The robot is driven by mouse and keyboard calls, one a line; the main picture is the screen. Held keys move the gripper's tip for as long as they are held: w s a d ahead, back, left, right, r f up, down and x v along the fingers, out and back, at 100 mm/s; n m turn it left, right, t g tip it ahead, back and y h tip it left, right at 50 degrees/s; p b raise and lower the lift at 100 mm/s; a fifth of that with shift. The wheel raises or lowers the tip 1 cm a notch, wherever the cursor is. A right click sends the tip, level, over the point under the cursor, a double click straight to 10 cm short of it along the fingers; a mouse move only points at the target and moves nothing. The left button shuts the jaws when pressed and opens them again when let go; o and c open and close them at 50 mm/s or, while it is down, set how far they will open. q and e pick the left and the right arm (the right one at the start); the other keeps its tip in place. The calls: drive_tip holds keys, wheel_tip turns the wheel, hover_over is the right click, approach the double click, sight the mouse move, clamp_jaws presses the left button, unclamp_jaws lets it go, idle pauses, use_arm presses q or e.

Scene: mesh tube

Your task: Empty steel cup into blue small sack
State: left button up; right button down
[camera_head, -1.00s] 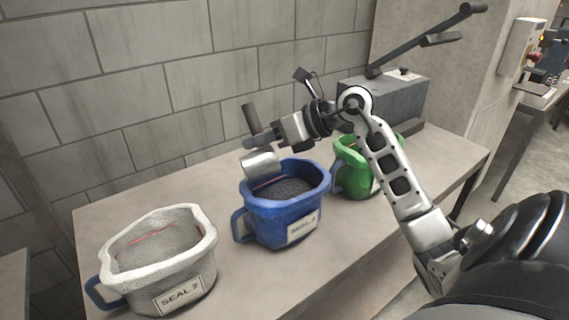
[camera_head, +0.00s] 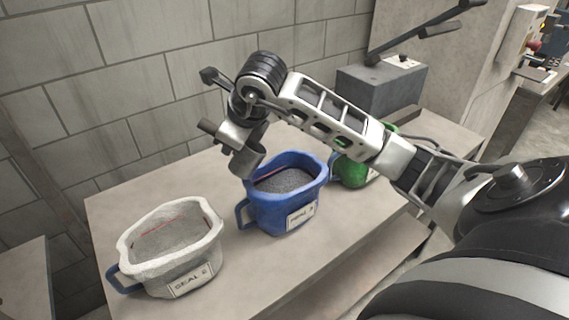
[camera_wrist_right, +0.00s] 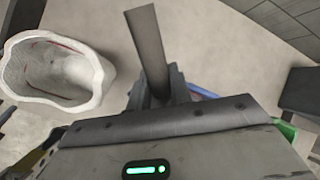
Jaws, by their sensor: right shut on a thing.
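The steel cup (camera_head: 248,160) is grey metal and hangs tilted just above and left of the blue sack's rim. My right gripper (camera_head: 226,136) is shut on the steel cup's handle; a flat grey bar (camera_wrist_right: 149,45), seemingly this handle, sticks up between the fingers in the right wrist view. The cup's inside is hidden. The blue small sack (camera_head: 285,215) stands upright and open on the table, with dark grey grains inside, a red line on its inner wall and a white label. Only a sliver of it shows in the wrist view. My left gripper is out of view.
A white sack (camera_head: 200,262) labelled SEAL stands open at the front left; it also shows in the wrist view (camera_wrist_right: 98,75). A green sack (camera_head: 352,172) stands behind my right arm. A grey box (camera_head: 378,92) sits at the table's back right. The table (camera_head: 130,205) has bare room between sacks.

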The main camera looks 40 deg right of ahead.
drive_tip(key=w+a+f+n+g+h, duration=0.2)
drive_tip(key=a+f+h, duration=0.2)
drive_tip(key=a+h, duration=0.1)
drive_tip(key=shift+w+a+h+b, duration=0.2)
drive_tip(key=shift+a+h+b, duration=0.1)
drive_tip(key=shift+a, duration=0.1)
drive_tip(key=shift+r, duration=0.1)
idle(0.5)
